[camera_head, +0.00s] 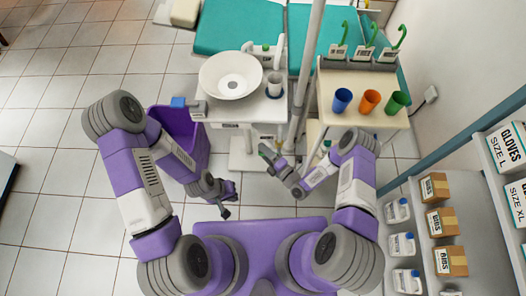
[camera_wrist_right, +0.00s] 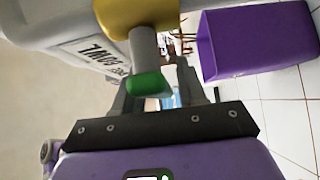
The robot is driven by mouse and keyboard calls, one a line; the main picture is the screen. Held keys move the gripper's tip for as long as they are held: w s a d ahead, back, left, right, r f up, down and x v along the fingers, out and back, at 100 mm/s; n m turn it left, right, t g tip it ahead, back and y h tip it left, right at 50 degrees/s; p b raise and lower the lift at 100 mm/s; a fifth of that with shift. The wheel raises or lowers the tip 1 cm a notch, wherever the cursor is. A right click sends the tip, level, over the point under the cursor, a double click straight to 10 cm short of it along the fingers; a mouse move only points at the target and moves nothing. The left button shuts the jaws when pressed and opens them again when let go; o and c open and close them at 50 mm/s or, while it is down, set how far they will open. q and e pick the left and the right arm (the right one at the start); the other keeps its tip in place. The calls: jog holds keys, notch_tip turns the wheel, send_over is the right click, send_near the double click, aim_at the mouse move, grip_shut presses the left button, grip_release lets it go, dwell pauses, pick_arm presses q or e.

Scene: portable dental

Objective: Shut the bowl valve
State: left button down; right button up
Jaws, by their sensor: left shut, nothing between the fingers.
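The bowl valve (camera_wrist_right: 147,52) fills the upper middle of the right wrist view: a yellow body with a grey stem ending in a green tip. The grey housing above it carries upside-down lettering that includes "BOWL". My right gripper (camera_wrist_right: 160,90) has its fingers apart, with the green tip between or just in front of them; I cannot tell whether they touch it. In the head view, my right gripper (camera_head: 267,152) is below the front of the bowl unit, where the valve is not discernible. The white bowl (camera_head: 231,76) stands on top. My left gripper (camera_head: 228,208) is shut and empty, lower down.
A purple bin (camera_head: 183,133) stands left of the unit, partly behind my left arm; it also shows in the right wrist view (camera_wrist_right: 255,42). A side tray (camera_head: 361,109) holds coloured cups to the right. Shelves (camera_head: 451,215) line the right side. Tiled floor is open at left.

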jog(key=shift+o, duration=0.2)
jog(key=shift+s, duration=0.1)
jog(key=p+v, duration=0.1)
jog(key=v, duration=0.6)
jog(key=shift+s+d+p, duration=0.15)
jog(key=shift+p, duration=0.25)
